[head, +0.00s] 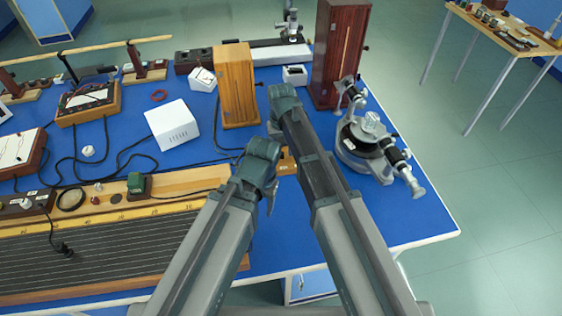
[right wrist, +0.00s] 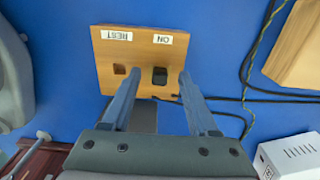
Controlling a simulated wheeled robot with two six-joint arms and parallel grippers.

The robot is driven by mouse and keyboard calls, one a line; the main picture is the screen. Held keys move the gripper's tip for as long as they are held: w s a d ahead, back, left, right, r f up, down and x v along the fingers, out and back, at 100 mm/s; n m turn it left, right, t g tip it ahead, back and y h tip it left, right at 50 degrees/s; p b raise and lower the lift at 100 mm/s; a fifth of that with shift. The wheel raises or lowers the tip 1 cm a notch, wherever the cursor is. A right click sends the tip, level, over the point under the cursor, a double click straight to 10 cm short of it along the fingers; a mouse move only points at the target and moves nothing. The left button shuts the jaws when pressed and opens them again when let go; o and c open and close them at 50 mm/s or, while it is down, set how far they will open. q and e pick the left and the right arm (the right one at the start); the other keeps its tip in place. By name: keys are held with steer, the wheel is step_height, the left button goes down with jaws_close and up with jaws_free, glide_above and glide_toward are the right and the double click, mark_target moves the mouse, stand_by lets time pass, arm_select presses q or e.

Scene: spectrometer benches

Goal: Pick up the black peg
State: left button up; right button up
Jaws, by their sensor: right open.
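The black peg (right wrist: 160,76) stands in the hole under the ON label of a small wooden block (right wrist: 113,53) in the right wrist view. The hole under the REST label beside it looks empty. My right gripper (right wrist: 157,75) is open, with its two fingers on either side of the peg in that picture; I see no contact. In the head view the block (head: 287,162) is mostly hidden by my arms, and the peg does not show. My left gripper (head: 271,195) is beside the block in the head view, mostly hidden behind its own wrist.
A tall wooden box (head: 235,88), a dark red cabinet (head: 340,50) and a black-and-grey instrument (head: 367,140) stand around the block. A white box (head: 172,124) is at left. Cables (right wrist: 250,75) lie close by on the blue table.

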mark_target(281, 154)
arm_select(q)
steer(key=shift+f, duration=0.25)
arm_select(e)
steer(key=shift+f, duration=0.25)
jaws_close()
arm_select(q)
steer(key=shift+r, duration=0.1)
step_height(281, 154, up, 10)
steer(key=p, duration=1)
arm_select(e)
step_height(281, 154, up, 10)
arm_select(q)
steer(key=shift+r+p, duration=1.45)
steer(key=shift+p, duration=0.15)
arm_select(e)
steer(key=shift+r, duration=1.5)
